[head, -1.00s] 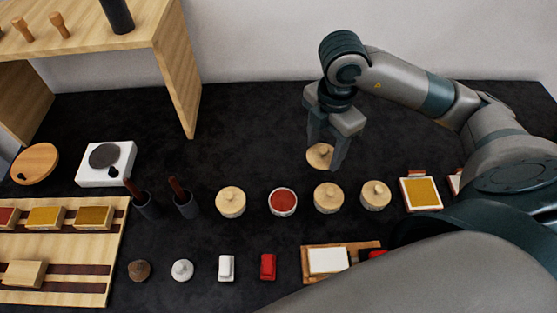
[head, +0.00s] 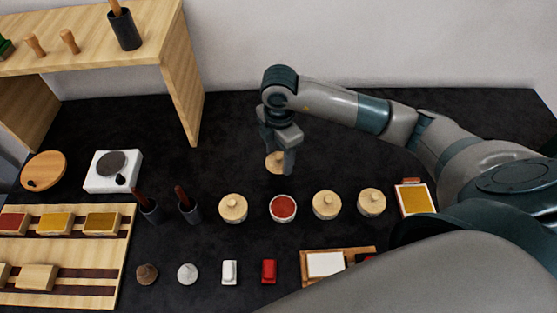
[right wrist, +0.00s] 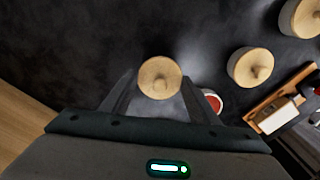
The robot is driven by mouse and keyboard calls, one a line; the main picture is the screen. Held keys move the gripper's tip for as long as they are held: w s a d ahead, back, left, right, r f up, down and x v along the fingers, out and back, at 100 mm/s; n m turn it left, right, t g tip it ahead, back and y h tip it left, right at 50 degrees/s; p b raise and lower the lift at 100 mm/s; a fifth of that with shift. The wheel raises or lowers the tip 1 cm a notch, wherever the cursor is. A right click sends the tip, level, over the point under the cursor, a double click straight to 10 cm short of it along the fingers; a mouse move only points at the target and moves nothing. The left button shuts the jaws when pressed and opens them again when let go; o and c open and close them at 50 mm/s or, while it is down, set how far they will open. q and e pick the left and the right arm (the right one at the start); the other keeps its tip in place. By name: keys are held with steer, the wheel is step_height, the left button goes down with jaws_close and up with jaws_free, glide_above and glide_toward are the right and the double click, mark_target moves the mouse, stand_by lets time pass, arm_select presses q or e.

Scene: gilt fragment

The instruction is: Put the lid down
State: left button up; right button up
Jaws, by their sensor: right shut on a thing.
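My right gripper (head: 278,166) is shut on a round pale wooden lid (head: 273,160), which sits between its fingers. The lid also shows in the right wrist view (right wrist: 159,77), a small knob on its face. The open jar with red contents (head: 283,207) stands just in front of the lid in the head view. In the right wrist view this jar (right wrist: 212,100) is partly hidden behind a finger. The height of the lid above the table is hard to tell. My left gripper is not in view.
Lidded jars stand left (head: 233,208) and right (head: 327,205) of the open jar, with another (head: 371,202) farther right. Dark cups (head: 189,210) with sticks stand left. A wooden shelf (head: 178,85) rises at back left. The dark table behind the jars is largely clear.

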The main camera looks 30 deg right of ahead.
mark_target(278, 163)
steer(key=shift+w+f, duration=0.1)
stand_by(0.3)
steer(key=shift+f+p, duration=0.3)
steer(key=shift+f, duration=0.1)
step_height(278, 163, down, 3)
steer(key=shift+r+p, duration=0.1)
steer(key=shift+p, duration=0.55)
steer(key=shift+f, duration=0.2)
steer(key=shift+f, duration=0.15)
steer(key=o, duration=1)
